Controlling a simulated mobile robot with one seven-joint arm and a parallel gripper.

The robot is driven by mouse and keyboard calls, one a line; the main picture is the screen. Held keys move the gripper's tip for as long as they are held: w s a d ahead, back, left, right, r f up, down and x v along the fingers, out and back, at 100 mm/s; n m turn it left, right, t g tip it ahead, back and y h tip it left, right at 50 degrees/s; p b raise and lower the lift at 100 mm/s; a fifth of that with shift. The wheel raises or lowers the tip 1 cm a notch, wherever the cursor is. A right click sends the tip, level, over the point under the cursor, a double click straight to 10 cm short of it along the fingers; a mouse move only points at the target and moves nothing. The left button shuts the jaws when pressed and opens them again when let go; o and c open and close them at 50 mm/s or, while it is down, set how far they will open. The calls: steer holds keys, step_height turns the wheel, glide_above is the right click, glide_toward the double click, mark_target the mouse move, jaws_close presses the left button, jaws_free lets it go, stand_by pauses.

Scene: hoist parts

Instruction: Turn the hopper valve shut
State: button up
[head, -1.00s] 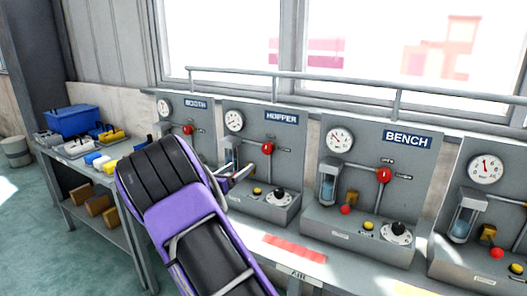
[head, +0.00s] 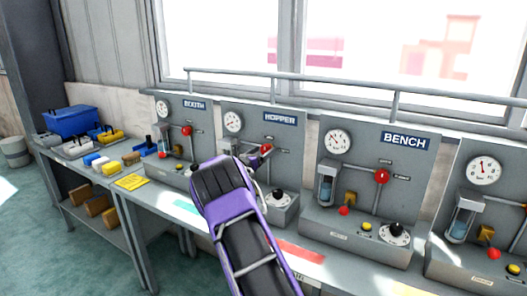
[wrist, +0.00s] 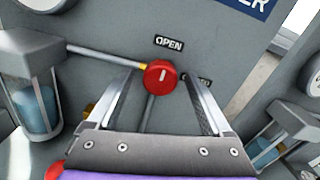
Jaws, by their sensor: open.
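The hopper valve is a round red knob (wrist: 160,77) with a white mark, on the grey panel labelled HOPPER (head: 280,119). In the wrist view the white mark points up, slightly right, toward the OPEN label (wrist: 169,43). A second label to the right of the knob is partly hidden by a finger. My gripper (wrist: 163,92) is open, with one finger on each side of the knob; I cannot tell whether they touch it. In the head view my purple arm covers the lower part of the hopper panel, and the knob (head: 266,148) shows just past the gripper.
The BOOTH panel (head: 196,105) stands to the left and the BENCH panel (head: 404,140) to the right, each with its own red knob. A grey rail (head: 340,84) runs above the panels. A blue bin (head: 73,121) and small blocks sit on the left bench.

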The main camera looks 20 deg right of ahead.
steer(key=shift+w+d, duration=0.15)
steer(key=shift+d, duration=0.05)
jaws_close()
stand_by(0.4)
